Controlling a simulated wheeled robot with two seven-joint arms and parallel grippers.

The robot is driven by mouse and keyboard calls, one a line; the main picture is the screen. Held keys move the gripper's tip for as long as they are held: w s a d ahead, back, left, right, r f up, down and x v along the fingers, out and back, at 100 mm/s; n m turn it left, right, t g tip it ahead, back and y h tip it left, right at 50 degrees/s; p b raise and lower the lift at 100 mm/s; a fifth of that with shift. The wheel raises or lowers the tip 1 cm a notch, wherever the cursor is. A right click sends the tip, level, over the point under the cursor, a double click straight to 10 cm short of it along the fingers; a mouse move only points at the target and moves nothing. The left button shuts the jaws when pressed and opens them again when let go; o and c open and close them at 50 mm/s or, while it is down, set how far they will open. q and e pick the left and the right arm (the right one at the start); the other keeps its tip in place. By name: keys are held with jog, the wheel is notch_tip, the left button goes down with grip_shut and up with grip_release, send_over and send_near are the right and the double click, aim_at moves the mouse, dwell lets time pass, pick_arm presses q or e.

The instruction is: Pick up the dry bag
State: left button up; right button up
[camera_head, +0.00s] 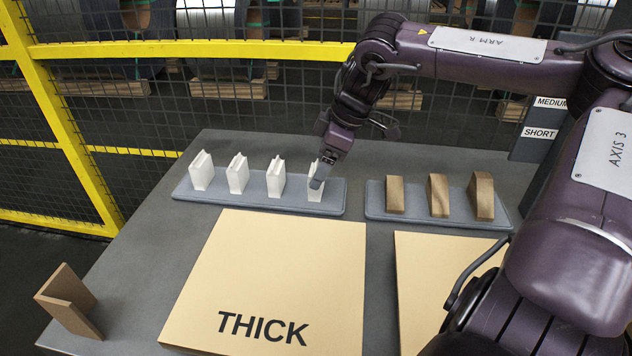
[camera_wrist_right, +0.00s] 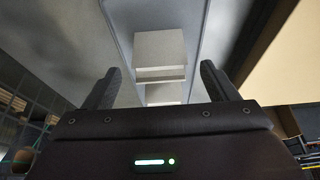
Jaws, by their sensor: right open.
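I cannot tell which one is the dry bag. My left gripper is out of view.
Three brown wooden pieces (camera_head: 438,194) stand on a second grey tray (camera_head: 415,213) to the right. A tan board marked THICK (camera_head: 275,270) and another tan board (camera_head: 425,265) lie in front. A brown angled block (camera_head: 70,300) is at the left. A yellow-framed mesh fence (camera_head: 190,50) stands behind.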

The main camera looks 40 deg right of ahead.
jog(key=x, duration=0.3)
jog(key=shift+s+d+f, duration=0.1)
jog(key=shift+s, duration=0.05)
jog(key=shift+f, duration=0.35)
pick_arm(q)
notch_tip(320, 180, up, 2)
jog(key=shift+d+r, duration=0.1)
pick_arm(e)
jog(key=c, duration=1.1)
jog(key=shift+o, duration=0.2)
jog(key=shift+r, duration=0.15)
